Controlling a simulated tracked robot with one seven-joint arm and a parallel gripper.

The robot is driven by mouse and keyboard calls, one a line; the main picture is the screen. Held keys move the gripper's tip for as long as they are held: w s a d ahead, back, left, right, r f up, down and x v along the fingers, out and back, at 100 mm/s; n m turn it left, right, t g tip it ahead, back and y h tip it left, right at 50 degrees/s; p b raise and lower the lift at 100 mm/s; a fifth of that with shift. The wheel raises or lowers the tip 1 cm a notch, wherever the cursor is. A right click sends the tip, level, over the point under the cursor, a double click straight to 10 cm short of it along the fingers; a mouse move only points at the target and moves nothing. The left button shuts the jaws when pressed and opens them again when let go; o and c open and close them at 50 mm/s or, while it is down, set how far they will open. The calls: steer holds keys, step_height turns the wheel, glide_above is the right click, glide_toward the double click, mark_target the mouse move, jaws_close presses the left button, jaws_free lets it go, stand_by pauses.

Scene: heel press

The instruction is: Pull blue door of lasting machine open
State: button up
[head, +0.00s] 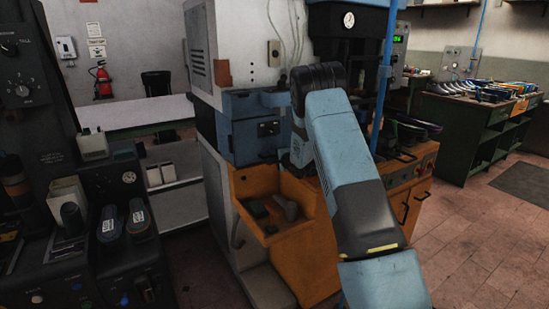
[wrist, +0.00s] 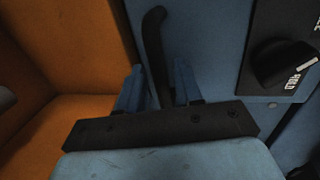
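The blue door (head: 239,112) is on the front of the lasting machine (head: 230,40), above an orange tray, and looks shut in the head view. In the wrist view its blue face (wrist: 215,45) fills the background. A dark curved handle (wrist: 154,40) stands out from it. My gripper (wrist: 160,75) has its two blue fingers apart, one on each side of the handle. Narrow gaps seem to show between handle and fingers, so it looks open around it. In the head view my arm partly hides the gripper and the handle.
A black knob panel (wrist: 285,55) is close to the right of my gripper. The orange tray (head: 270,225) juts out below the door. A black control console (head: 120,200) stands at the left. Open floor (head: 470,235) lies at the right.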

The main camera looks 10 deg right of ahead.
steer(key=shift+c, duration=0.3)
jaws_close()
steer(key=shift+s+d+f, duration=0.1)
steer(key=shift+s+d, duration=0.1)
